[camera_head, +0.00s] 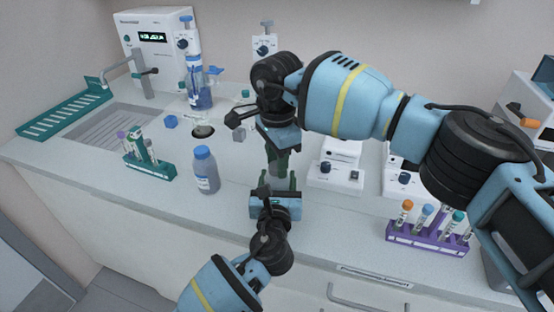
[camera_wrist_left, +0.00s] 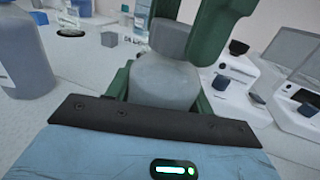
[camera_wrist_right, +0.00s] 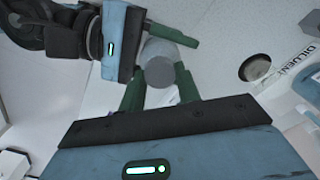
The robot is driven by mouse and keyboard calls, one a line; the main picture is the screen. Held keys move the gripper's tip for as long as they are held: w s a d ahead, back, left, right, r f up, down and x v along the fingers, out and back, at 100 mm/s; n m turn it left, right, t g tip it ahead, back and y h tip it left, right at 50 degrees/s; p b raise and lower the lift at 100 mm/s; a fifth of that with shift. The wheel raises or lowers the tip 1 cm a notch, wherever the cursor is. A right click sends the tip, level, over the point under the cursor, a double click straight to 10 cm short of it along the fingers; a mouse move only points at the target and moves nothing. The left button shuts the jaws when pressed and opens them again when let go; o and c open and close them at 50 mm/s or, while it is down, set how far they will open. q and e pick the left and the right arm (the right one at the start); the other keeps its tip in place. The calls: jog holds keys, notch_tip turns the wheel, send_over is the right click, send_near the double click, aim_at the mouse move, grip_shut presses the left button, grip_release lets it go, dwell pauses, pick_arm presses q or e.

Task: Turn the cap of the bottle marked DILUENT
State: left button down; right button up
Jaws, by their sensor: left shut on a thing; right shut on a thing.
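A translucent grey bottle (camera_wrist_left: 165,80) with a grey cap (camera_wrist_left: 171,38) stands between my two grippers. My left gripper (camera_head: 278,180) is shut on the bottle's body from the front, one green finger on each side. My right gripper (camera_head: 278,158) comes from above and is shut on the cap (camera_wrist_right: 160,70). The two grippers hide most of the bottle in the head view. The word DILUENT shows on a white label (camera_wrist_right: 298,65) to the right in the right wrist view. No marking can be read on the held bottle.
A blue-capped bottle (camera_head: 205,170) and a green tube rack (camera_head: 150,168) stand to the left on the counter. A round hole (camera_head: 203,131) and a blue cube (camera_head: 171,121) lie behind them. White devices (camera_head: 337,175) and a purple tube rack (camera_head: 428,240) stand right.

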jog(key=shift+r, duration=0.15)
jog(key=shift+r, duration=0.75)
jog(key=shift+r, duration=0.2)
jog(key=shift+r, duration=2)
pick_arm(q)
jog(key=shift+c, duration=2.4)
grip_release()
jog(key=shift+s, duration=0.1)
jog(key=s, duration=1)
jog(key=shift+s+a+p, duration=0.3)
jog(key=shift+p, duration=0.05)
pick_arm(e)
jog(key=shift+s+r, duration=0.1)
jog(key=shift+r, duration=0.85)
pick_arm(q)
jog(key=shift+s, duration=0.65)
